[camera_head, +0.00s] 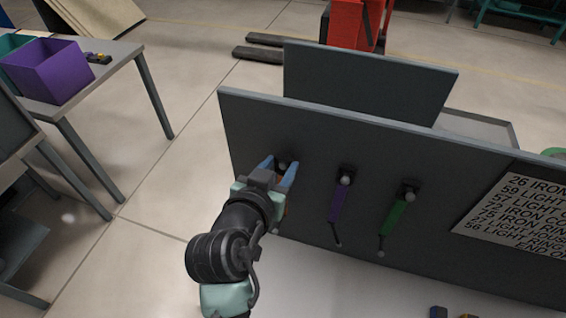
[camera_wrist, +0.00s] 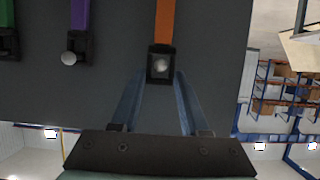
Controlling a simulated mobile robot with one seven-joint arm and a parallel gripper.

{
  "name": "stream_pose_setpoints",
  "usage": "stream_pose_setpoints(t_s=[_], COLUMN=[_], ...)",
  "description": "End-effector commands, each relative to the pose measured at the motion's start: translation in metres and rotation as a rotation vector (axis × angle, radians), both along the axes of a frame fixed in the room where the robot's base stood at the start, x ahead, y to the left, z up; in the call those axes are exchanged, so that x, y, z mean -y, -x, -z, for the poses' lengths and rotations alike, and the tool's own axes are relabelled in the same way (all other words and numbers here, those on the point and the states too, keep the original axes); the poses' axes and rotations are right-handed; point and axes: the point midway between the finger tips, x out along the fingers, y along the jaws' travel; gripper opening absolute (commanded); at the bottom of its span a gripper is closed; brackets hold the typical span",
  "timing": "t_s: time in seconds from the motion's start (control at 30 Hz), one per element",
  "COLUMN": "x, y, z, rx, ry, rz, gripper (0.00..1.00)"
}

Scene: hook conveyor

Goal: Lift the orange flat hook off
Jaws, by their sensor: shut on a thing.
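The orange flat hook (camera_wrist: 165,22) hangs on the dark upright board (camera_head: 310,140), its black top block (camera_wrist: 160,65) over a round peg end. In the head view only a sliver of orange (camera_head: 285,209) shows beside my wrist. My gripper (camera_head: 281,167) is at the board, its blue fingers on either side of the black block. In the wrist view the fingertips (camera_wrist: 160,78) flank the block, shut on the hook. The hook's lower end is mostly hidden by my wrist in the head view.
A purple hook (camera_head: 338,205) and a green hook (camera_head: 393,219) hang to the right. A printed list (camera_head: 515,222) is on the board's right part. A table at left holds a purple bin (camera_head: 52,75). A second grey panel (camera_head: 365,82) stands behind.

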Motion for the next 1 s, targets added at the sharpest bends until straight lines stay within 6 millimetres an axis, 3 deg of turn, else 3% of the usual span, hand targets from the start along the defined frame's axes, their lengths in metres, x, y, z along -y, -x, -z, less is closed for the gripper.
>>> stream_pose_setpoints(t_s=[0.53, 0.7, 1.0], x=[-0.039, -0.046, -0.049], y=[0.119, 0.139, 0.15], z=[0.003, 0.001, -0.004], rx=[0.002, 0.001, -0.001], ry=[-0.002, 0.0, -0.001], rz=[-0.005, -0.002, -0.001], gripper=[0.0, 0.0, 0.0])
